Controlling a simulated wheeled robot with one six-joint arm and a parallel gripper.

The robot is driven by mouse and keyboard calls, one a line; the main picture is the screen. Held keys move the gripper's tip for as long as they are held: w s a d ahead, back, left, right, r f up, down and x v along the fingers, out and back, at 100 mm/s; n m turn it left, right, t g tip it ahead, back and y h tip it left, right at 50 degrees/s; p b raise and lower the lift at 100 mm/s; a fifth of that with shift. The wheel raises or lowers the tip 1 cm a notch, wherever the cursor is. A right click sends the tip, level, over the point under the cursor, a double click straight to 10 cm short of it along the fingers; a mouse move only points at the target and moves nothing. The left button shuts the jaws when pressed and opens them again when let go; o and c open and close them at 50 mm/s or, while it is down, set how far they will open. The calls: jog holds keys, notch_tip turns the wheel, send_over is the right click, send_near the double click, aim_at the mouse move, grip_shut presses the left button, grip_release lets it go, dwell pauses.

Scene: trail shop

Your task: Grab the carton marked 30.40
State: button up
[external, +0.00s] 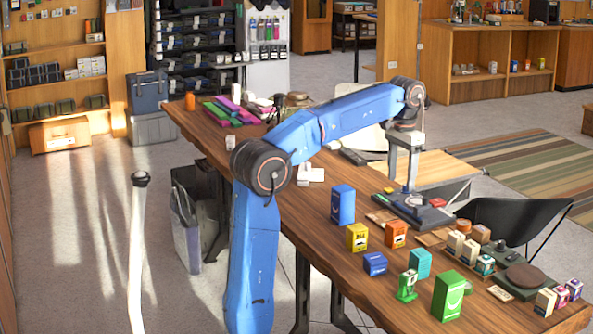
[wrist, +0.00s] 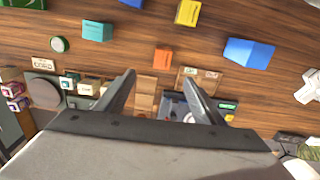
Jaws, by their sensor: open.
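Several coloured cartons stand on the wooden table; I cannot read 30.40 on any of them. In the external view they are a tall blue one (external: 342,205), a yellow one (external: 357,237), an orange one (external: 396,234), a low blue one (external: 375,264), a teal one (external: 419,262) and a large green one (external: 448,296). The wrist view shows the orange carton (wrist: 162,59), yellow carton (wrist: 187,13), teal carton (wrist: 97,31) and tall blue carton (wrist: 249,54). My gripper (wrist: 159,76) is open, empty and above the table, its fingertips apart from the cartons.
A small green item (external: 407,285) stands between the low blue and large green cartons. A dark device with an upright post (external: 412,207) and several small boxes (external: 462,246) crowd the table's right side. A dark chair (external: 515,222) stands beyond it. Bare wood lies left of the cartons.

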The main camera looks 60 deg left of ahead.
jog(key=n, duration=1.8)
send_near(397, 223)
jog(key=f, duration=0.8)
jog(key=shift+s+d, duration=0.15)
jog(key=shift+s, duration=0.2)
jog(key=shift+w+f, duration=0.2)
jog(key=shift+f, duration=2.35)
jog(key=shift+c, duration=0.4)
jog(key=c, duration=1.3)
jog(key=shift+o, duration=0.2)
jog(key=shift+r, duration=0.15)
